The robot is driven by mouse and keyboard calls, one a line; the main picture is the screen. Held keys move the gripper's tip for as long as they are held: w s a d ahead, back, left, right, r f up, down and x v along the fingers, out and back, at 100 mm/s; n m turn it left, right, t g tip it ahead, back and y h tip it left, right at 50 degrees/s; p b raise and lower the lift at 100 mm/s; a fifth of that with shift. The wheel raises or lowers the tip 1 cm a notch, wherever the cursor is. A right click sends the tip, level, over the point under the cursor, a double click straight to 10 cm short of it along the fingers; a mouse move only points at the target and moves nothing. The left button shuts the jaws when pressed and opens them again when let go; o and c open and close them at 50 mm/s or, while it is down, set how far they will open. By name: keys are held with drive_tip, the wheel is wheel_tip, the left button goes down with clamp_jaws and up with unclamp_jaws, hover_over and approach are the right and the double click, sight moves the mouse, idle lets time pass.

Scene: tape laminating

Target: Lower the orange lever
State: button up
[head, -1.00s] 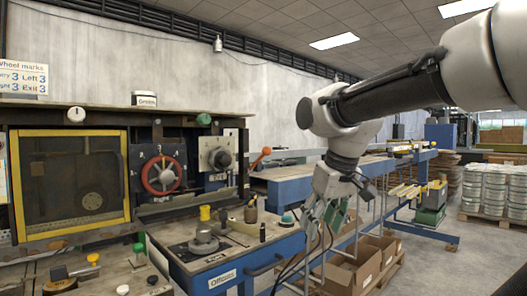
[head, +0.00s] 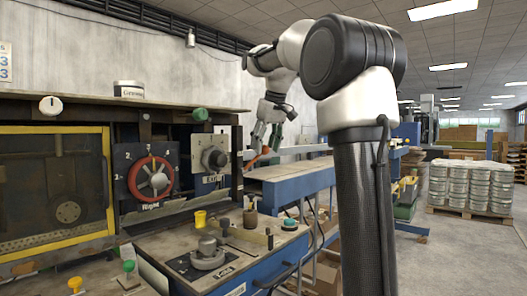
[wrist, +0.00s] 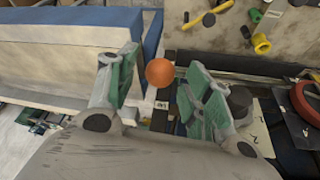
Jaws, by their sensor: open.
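The orange lever's round knob (wrist: 160,72) shows in the wrist view between the two green-padded fingers of my gripper (wrist: 156,90). The fingers are open, one on each side of the ball, with gaps visible. In the head view the orange lever (head: 256,156) is at the right side of the machine, past the panel marked EXIT, and is partly hidden by my gripper (head: 266,140). My gripper points down over it there. I cannot tell if a finger touches the lever.
A red wheel (head: 152,179) and a grey-black knob (head: 215,158) are on the machine front. A blue-sided table (head: 290,183) extends to the right of the lever. A worktop (head: 190,232) with a yellow knob (head: 199,218) and other controls lies in front.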

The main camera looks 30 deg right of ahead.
sight(254, 161)
drive_tip(key=shift+x, duration=1.2)
drive_tip(key=shift+c, duration=0.4)
clamp_jaws()
